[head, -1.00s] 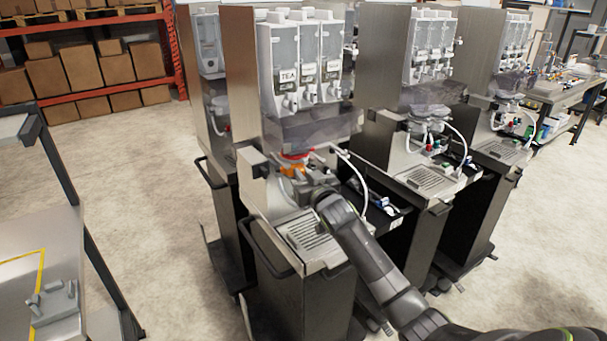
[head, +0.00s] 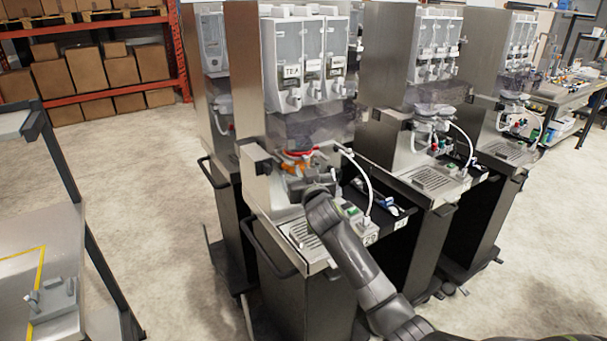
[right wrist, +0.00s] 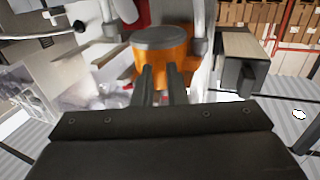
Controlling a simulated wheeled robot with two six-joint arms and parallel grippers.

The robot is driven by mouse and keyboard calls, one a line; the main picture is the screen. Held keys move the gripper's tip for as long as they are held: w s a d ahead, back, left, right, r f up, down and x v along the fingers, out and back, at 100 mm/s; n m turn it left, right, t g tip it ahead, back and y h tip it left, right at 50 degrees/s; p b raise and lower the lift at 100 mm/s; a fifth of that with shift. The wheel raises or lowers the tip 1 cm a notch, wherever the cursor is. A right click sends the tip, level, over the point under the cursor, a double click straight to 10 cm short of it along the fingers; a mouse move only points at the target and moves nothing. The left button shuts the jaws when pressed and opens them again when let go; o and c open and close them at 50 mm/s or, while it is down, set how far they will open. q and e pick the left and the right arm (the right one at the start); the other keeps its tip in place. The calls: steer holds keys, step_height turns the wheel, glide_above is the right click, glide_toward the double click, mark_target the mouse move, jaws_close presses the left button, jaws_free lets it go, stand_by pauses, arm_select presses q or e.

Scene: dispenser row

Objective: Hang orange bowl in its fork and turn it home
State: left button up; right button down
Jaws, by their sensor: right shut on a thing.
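The orange bowl (head: 297,167) is at the front of the nearest dispenser, just under a red ring (head: 299,152) and above the drip tray. In the right wrist view the orange bowl (right wrist: 166,62) shows a grey round end facing me. My right gripper (head: 305,184) is in front of it, and its two dark fingers (right wrist: 159,84) are shut on the bowl's near side. Grey upright parts (right wrist: 199,28) stand beside the bowl, perhaps the fork; whether the bowl sits in it I cannot tell. My left gripper is not in view.
The nearest dispenser has grey hoppers (head: 311,62) above, a slotted drip tray (head: 303,233) below and a white hose (head: 362,180) at its right. A grey side box (head: 254,160) is close left of the bowl. More dispensers (head: 432,110) stand to the right.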

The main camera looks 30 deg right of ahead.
steer(key=shift+w+a+f+m+h+b, duration=0.1)
steer(key=shift+a+m+h+b, duration=0.25)
steer(key=shift+b, duration=0.5)
steer(key=shift+a+m+g+h+b, duration=0.15)
steer(key=shift+m+g+h+b, duration=0.3)
steer(key=shift+h+b, duration=0.4)
steer(key=shift+w+a+m+g+h+b, duration=0.2)
steer(key=shift+m+h+b, duration=0.3)
steer(key=shift+h+b, duration=0.35)
